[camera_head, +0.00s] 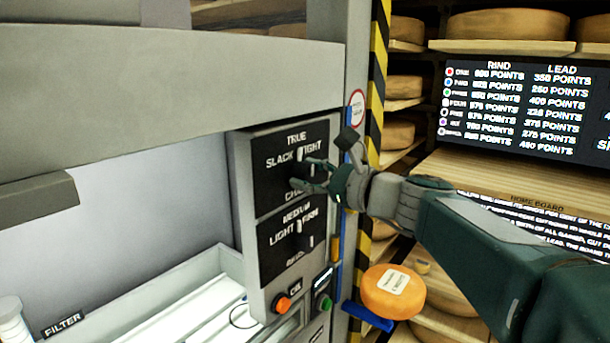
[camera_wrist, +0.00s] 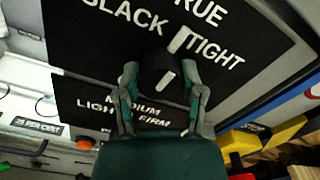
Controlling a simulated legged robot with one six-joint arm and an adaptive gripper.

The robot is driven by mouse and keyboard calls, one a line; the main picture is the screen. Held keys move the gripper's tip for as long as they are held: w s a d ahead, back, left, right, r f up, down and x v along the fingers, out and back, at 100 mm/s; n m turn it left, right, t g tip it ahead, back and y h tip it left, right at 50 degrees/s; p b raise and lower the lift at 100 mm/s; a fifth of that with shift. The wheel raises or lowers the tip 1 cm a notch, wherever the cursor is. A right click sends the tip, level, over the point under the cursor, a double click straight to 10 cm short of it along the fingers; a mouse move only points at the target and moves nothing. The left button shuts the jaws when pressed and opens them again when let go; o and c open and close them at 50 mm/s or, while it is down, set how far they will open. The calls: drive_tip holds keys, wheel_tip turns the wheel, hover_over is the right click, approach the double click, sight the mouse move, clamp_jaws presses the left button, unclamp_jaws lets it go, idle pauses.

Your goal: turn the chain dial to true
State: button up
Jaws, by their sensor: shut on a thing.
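The chain dial is a black knob (camera_wrist: 158,73) on the upper black panel (camera_head: 268,190), marked TRUE at the top, SLACK at left and TIGHT at right. My gripper (camera_head: 306,173) reaches in from the right and is shut on this knob. In the wrist view its two fingers (camera_wrist: 160,80) sit on either side of the knob. A white bar stands between SLACK and TIGHT, under TRUE, and a short white mark shows on the knob. I cannot tell exactly where the dial points. The fingers partly hide the knob in the head view.
A second dial (camera_head: 299,238) marked LIGHT, MEDIUM and FIRM sits just below. Under it are an orange button (camera_head: 283,303) and a green button (camera_head: 323,302). An orange cheese wheel (camera_head: 393,291) is at lower right. Shelves of cheese and a points board (camera_head: 520,108) stand behind.

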drive_tip(key=shift+r+n, duration=0.1)
drive_tip(key=shift+n, duration=0.4)
drive_tip(key=o, duration=0.9)
drive_tip(key=shift+s, duration=0.1)
drive_tip(key=shift+c, duration=0.2)
drive_tip(key=shift+o, duration=1.4)
drive_tip(key=shift+s+d, duration=0.1)
drive_tip(key=shift+d, duration=0.1)
drive_tip(key=v, duration=1.1)
drive_tip(key=shift+s+d, duration=0.25)
drive_tip(key=shift+d, duration=0.05)
